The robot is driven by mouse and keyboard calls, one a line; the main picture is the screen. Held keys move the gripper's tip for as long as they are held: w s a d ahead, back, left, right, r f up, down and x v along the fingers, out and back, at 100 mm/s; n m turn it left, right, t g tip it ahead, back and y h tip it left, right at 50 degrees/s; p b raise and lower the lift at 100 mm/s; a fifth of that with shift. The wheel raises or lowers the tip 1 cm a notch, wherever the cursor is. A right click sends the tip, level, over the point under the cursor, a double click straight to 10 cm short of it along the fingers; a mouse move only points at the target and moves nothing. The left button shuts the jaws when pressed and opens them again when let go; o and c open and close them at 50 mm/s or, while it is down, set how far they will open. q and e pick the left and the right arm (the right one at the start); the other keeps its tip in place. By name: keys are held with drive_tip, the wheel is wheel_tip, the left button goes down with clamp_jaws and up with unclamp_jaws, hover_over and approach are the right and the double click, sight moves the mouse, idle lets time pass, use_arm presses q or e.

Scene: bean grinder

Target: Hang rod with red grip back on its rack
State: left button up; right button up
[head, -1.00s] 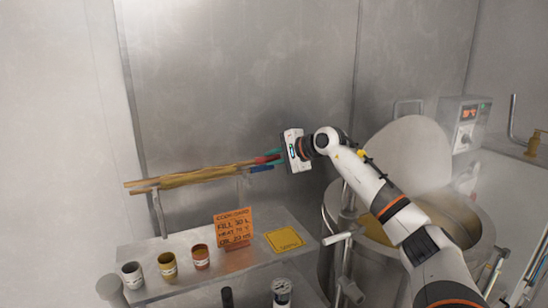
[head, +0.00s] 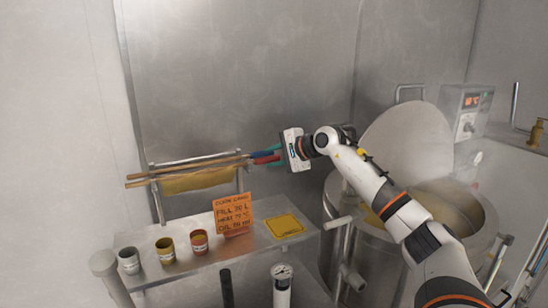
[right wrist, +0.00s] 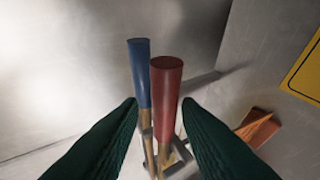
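The rod with the red grip (head: 262,154) lies almost level across the rack (head: 156,200), its grip pointing right. A second rod with a blue grip (head: 267,160) lies beside it. My right gripper (head: 278,152) is at the grip ends. In the right wrist view, its dark green fingers (right wrist: 160,106) are apart, with the red grip (right wrist: 166,82) between them nearer the right finger. The blue grip (right wrist: 139,68) is just to its left, partly behind the left finger. I see no firm hold on either rod. My left gripper is not in view.
A yellow cloth-like sheet (head: 196,181) hangs below the rods. The shelf (head: 187,262) holds several small cups, an orange card (head: 233,215) and a yellow plate (head: 285,227). A steel pot (head: 478,226) with a raised lid stands to the right.

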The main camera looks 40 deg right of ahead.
drive_tip(key=shift+o, duration=1)
drive_tip(key=shift+s, duration=0.2)
drive_tip(key=b+v, duration=0.6)
drive_tip(key=v, duration=0.5)
drive_tip(key=shift+s+r+b, duration=0.2)
drive_tip(key=shift+s+b, duration=0.1)
drive_tip(key=shift+b, duration=0.1)
